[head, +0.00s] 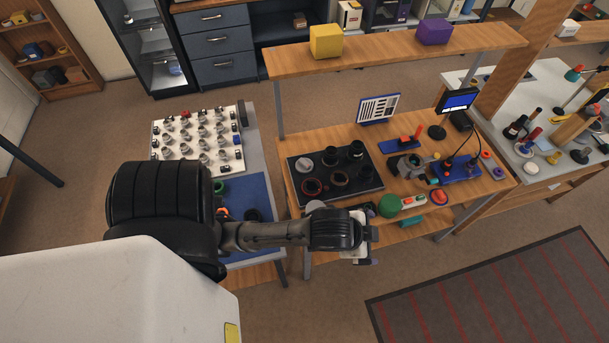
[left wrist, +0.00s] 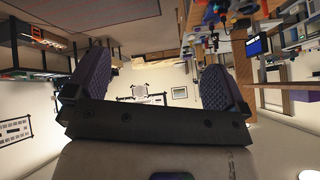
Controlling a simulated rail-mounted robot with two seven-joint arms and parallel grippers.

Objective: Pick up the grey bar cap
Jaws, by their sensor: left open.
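I cannot tell for sure which part is the grey bar cap. A small grey round piece (head: 315,205) shows at the front edge of the wooden bench (head: 290,180), partly hidden behind my left arm. A larger grey part (head: 405,164) lies on the bench right of the black tray. My left gripper (head: 362,240) hangs out in front of the bench's front edge, apart from both. In the left wrist view its two dark ribbed fingers (left wrist: 157,62) stand wide apart with nothing between them. My right gripper is not in view.
A black tray (head: 371,184) with several lens rings sits on the bench. A green ball (head: 390,205) and a red button (head: 439,197) are near the front edge. A wooden shelf (head: 380,46) runs above the back. A white board (head: 165,157) with several small parts stands left.

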